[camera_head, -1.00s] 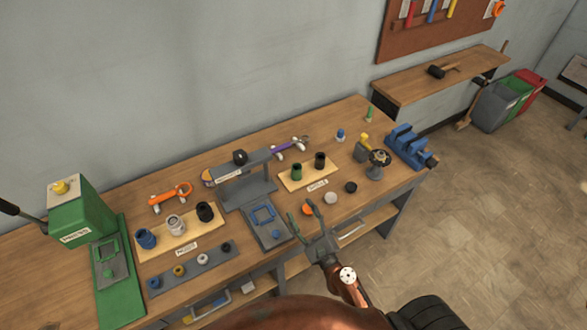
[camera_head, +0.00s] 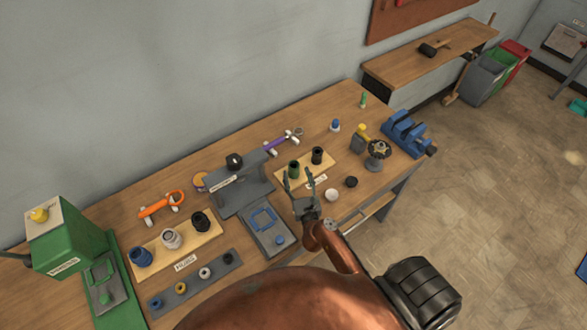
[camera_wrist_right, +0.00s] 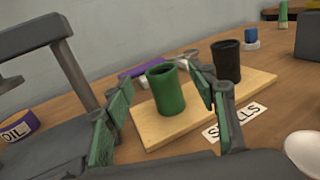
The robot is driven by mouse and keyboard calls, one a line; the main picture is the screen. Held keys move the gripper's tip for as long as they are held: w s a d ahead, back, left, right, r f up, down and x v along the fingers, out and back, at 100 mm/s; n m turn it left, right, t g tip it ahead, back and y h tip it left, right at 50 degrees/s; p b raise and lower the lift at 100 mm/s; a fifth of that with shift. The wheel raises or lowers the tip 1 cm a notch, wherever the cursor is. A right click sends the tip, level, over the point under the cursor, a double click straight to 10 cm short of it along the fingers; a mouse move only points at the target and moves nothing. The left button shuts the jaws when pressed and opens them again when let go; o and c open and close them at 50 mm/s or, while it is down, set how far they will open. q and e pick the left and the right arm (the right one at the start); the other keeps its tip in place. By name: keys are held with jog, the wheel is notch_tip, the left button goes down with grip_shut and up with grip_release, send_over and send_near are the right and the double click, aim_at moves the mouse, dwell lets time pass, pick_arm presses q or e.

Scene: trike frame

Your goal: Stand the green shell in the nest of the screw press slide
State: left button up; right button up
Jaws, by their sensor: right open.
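The green shell (camera_head: 294,171) stands upright on a wooden board labelled SHELLS. It also shows in the right wrist view (camera_wrist_right: 165,89), beyond and between the fingers. My right gripper (camera_head: 300,173) is open and empty, its fingers pointing at the shell from the near side; I cannot tell whether they touch it. A grey press (camera_head: 240,190) with a black knob on top stands left of the board. Its slide (camera_head: 281,252) extends toward me and carries a blue square nest frame (camera_head: 263,218) that looks empty. My left gripper is not in view.
A black shell (camera_head: 317,155) stands close to the green one on the SHELLS board (camera_wrist_right: 160,135). A white round part (camera_head: 331,195) and a black one (camera_head: 351,182) lie right of my gripper. A green press (camera_head: 65,240) stands far left, a blue vise (camera_head: 408,134) far right.

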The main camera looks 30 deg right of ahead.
aim_at(295, 169)
jog(key=shift+w+d, duration=0.15)
jog(key=shift+w, duration=0.35)
jog(key=x, duration=0.4)
jog(key=shift+w+d+f, duration=0.15)
jog(key=shift+w+f, duration=0.1)
jog(key=shift+w, duration=0.1)
jog(key=shift+c, duration=1.1)
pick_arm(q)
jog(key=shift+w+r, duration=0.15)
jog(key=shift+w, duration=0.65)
pick_arm(e)
jog(key=shift+r, duration=0.1)
grip_shut()
